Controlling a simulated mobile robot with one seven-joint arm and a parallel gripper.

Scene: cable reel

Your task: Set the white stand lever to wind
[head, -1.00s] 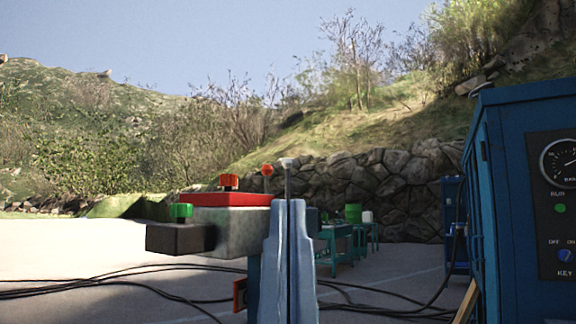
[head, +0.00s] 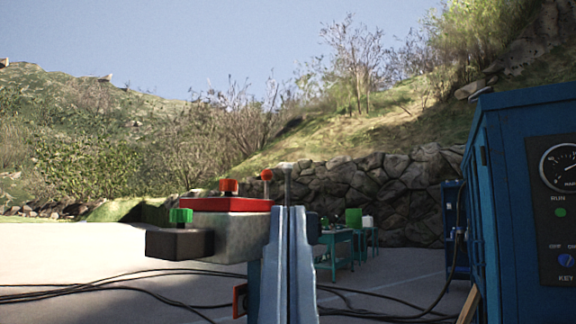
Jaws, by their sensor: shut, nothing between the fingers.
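A thin upright lever with a pale, whitish tip (head: 287,166) rises in the middle of the head view; I take it for the white stand lever. My gripper (head: 288,212) is pale blue, its two fingers pointing up and shut with only a thin dark line between them. It is in front of the lever in the picture and hides its lower part. I cannot tell whether they touch. No wind marking is readable, so the lever's setting cannot be told.
A grey block with a red top (head: 232,205) and a red knob (head: 228,186) stands just left of my gripper. A dark box (head: 178,244) carries a green knob (head: 181,216). A red-tipped lever (head: 266,175) is close by. A blue cabinet (head: 505,200) fills the right. Black cables cross the ground.

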